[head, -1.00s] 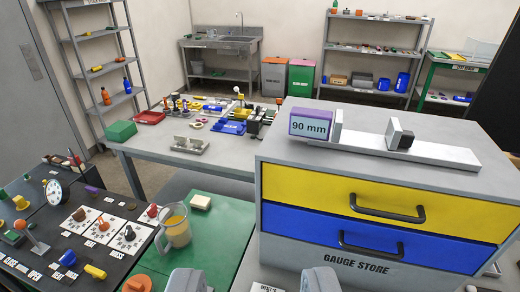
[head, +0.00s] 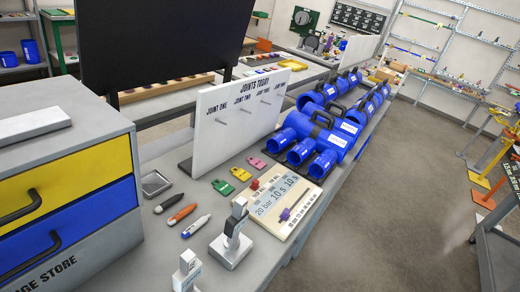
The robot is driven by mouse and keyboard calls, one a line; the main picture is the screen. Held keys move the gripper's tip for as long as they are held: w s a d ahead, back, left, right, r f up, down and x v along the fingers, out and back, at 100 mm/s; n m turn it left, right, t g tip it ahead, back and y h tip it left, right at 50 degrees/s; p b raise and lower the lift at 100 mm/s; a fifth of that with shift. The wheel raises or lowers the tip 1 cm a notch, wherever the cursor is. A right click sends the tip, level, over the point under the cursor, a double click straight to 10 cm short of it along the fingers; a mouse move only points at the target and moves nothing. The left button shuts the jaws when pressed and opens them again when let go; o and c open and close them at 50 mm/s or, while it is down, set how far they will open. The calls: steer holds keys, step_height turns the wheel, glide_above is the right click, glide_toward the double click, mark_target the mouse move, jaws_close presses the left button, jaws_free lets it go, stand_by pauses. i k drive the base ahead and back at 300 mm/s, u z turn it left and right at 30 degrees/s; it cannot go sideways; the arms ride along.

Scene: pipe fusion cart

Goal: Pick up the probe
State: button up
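Two pale upright blocks stand nearer the front, one on a square metal base (head: 231,250) and one at the lower edge (head: 187,270). I cannot make out my gripper in this view.
The gauge store (head: 70,215) stands at left. A cream panel (head: 285,205) and blue clamps (head: 320,130) stand right. Floor at right is open.

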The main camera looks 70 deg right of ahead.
mark_target(238, 220)
steer(key=z, duration=1.35)
